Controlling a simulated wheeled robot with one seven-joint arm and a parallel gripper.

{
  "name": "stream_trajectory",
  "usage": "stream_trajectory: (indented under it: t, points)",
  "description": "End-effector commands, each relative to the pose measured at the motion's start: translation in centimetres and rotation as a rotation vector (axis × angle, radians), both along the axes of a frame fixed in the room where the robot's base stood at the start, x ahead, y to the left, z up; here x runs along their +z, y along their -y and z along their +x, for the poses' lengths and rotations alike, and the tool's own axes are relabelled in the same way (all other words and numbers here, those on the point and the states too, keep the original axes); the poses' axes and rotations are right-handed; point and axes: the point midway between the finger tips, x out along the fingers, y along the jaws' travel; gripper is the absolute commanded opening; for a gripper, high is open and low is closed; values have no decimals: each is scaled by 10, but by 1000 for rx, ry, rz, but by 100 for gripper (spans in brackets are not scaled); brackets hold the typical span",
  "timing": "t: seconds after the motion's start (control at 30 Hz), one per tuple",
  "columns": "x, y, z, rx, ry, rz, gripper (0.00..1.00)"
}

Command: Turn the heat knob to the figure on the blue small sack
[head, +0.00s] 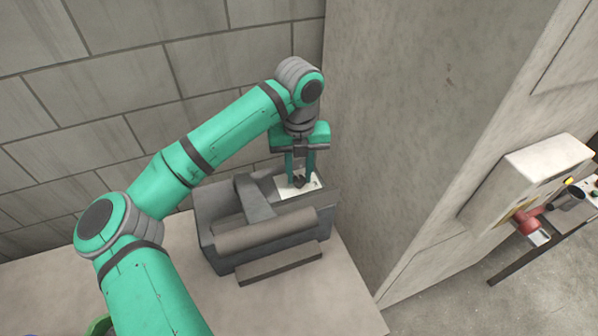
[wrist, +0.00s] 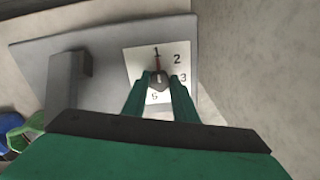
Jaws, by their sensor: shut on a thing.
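The heat knob (wrist: 158,80) is a small dark knob with a red pointer line, on a white dial plate (wrist: 137,62). The plate shows 1, 2, 3 and a 5 at the bottom; other marks are hidden by my fingers. The pointer stands at or very near 1. My gripper (wrist: 159,84) is shut on the knob, one finger on each side; in the head view my gripper (head: 301,182) reaches down onto the dial. A blue thing (wrist: 9,124), perhaps the small sack, is cut off at the left edge of the wrist view. No figure on it is readable.
The dial sits on a grey machine (head: 215,225) with a bar and a raised arm, on a pale bench (head: 345,300). A green thing (wrist: 27,132) lies beside the blue one. A wall panel (head: 400,130) stands close to the right of the machine.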

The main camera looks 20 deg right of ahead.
Motion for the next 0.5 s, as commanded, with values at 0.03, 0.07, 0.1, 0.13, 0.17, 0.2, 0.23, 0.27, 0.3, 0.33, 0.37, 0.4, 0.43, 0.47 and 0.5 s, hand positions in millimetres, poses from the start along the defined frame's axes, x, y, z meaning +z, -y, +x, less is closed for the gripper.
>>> stream_trajectory:
  t: [0.03,0.07,0.1,0.13,0.17,0.2,0.23,0.27,0.3,0.33,0.37,0.4,0.43,0.47,0.5]
  points:
    - [0,0,0,-5,0,1,3]
    - [0,0,0,-9,0,1,3]
    - [0,0,0,-17,0,1,3]
    - [0,0,0,-25,1,2,3]
    - [0,-1,0,-36,1,2,3]
    - [0,0,1,-51,1,2,3]
    - [0,0,1,-65,1,1,3]
    - [0,0,1,-80,1,1,3]
    - [1,0,1,-104,1,2,3]
    - [1,0,1,-123,1,2,3]
    - [1,0,1,-144,1,2,3]
    - [1,0,1,-175,1,2,3]
    - [1,0,1,-198,3,2,3]
    - [1,0,1,-223,3,2,3]
    - [1,0,0,-259,3,2,3]
